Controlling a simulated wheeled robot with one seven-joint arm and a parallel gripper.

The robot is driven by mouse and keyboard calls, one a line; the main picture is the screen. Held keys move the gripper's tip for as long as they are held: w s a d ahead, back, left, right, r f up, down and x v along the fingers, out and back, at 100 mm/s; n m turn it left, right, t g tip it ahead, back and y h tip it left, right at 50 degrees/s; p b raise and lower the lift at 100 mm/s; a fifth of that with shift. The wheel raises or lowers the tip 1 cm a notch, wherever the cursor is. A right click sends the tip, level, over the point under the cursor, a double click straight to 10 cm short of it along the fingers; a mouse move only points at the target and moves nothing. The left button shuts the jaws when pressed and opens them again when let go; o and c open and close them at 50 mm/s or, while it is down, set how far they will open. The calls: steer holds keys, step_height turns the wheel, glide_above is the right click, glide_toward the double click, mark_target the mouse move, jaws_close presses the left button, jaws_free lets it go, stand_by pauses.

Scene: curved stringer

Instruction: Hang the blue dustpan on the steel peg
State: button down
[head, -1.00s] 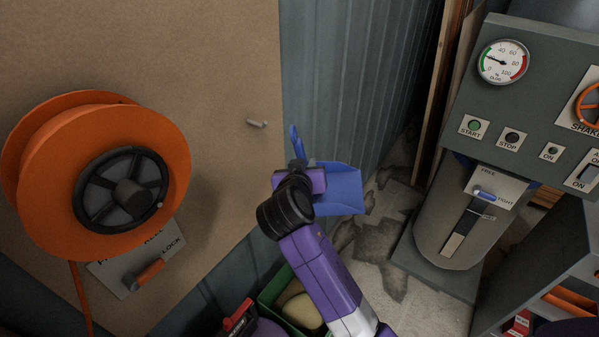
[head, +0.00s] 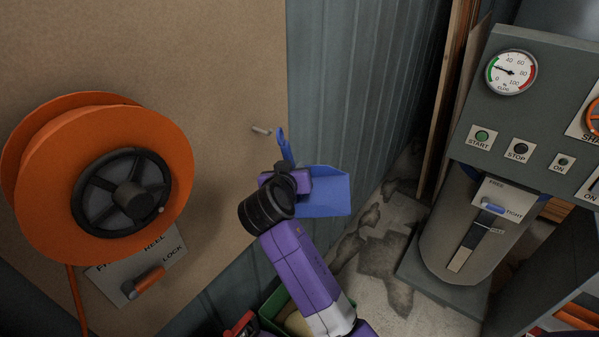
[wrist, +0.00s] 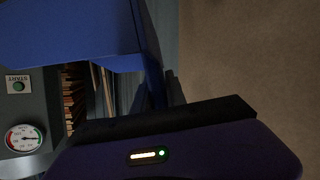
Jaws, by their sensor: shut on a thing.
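The blue dustpan (head: 325,192) is held in my gripper (head: 283,168), its handle up and its pan to the right in the head view. The upper end of the handle stands just right of the steel peg (head: 261,129), which sticks out from the brown board; they look apart in the picture, and depth between them is unclear. In the wrist view the dustpan (wrist: 70,35) fills the upper left, and its handle runs down to the dark gripper jaw (wrist: 165,105). The peg does not show there. My fingertips are mostly hidden in the head view.
An orange hose reel (head: 100,180) with a lock lever (head: 147,282) is on the board (head: 210,60) to the left. A grey machine with a gauge (head: 511,72) stands right. A green bin (head: 278,308) is below my arm.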

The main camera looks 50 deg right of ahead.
steer(key=w+f+b, duration=0.1)
steer(key=w+b, duration=0.2)
steer(key=w, duration=0.3)
stand_by(0.6)
steer(key=shift+w+a, duration=0.1)
steer(key=shift+a, duration=0.05)
stand_by(0.6)
steer(key=c, duration=1.3)
jaws_free()
steer(key=shift+a, duration=0.1)
steer(key=shift+w+f, duration=0.1)
steer(key=shift+a, duration=0.1)
steer(key=shift+s+b+v, duration=0.1)
steer(key=shift+b+v, duration=0.25)
steer(key=shift+v, duration=1.55)
steer(key=shift+s+b+v, duration=0.15)
steer(key=shift+b+v, duration=0.15)
steer(key=shift+v, duration=1.65)
